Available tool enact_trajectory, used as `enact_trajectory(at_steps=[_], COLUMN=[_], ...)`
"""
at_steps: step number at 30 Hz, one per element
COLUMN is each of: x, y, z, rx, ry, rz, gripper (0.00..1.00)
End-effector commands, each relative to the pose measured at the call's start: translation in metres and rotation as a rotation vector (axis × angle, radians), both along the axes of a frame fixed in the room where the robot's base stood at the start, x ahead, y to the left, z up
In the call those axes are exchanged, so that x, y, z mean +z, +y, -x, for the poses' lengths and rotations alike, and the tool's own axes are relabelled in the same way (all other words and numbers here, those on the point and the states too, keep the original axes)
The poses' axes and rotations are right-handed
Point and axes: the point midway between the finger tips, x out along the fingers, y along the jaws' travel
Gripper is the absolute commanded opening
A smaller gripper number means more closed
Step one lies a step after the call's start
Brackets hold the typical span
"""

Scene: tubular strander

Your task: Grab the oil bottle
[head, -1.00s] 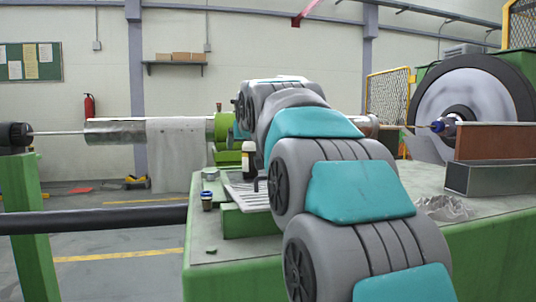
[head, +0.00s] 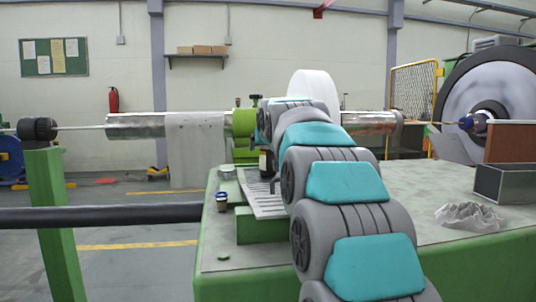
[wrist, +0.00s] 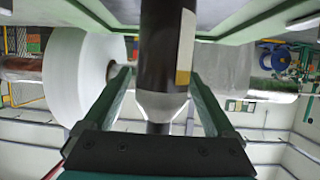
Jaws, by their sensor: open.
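The oil bottle (head: 266,162) is dark with a pale label and stands on the green machine's bench in the head view, partly covered by my arm. In the wrist view, which looks upside down, the dark oil bottle (wrist: 160,45) fills the upper middle, with a yellow and white label and a tapered grey shoulder. My gripper (wrist: 160,80) is open, with one green finger on each side of the bottle's shoulder. Gaps show between the fingers and the bottle. The gripper's fingers are mostly hidden behind my arm in the head view.
A white spool (head: 314,88) and a metal tube (head: 140,124) are behind. Crumpled cloth (head: 470,215) and an open metal box (head: 503,183) sit right.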

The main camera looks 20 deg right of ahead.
Motion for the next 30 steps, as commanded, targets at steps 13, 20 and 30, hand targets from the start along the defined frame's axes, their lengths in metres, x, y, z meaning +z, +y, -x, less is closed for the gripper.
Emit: enact_trajectory(at_steps=[13,20,30], x=[0.0004,0.0005,0.0004], y=[0.0001,0.0,0.0], z=[0.0,0.0,-0.0001], rx=[0.0,0.0,0.0], ry=[-0.002,-0.002,-0.002], rz=[0.0,0.0,0.0], gripper=[0.6,0.34,0.0])
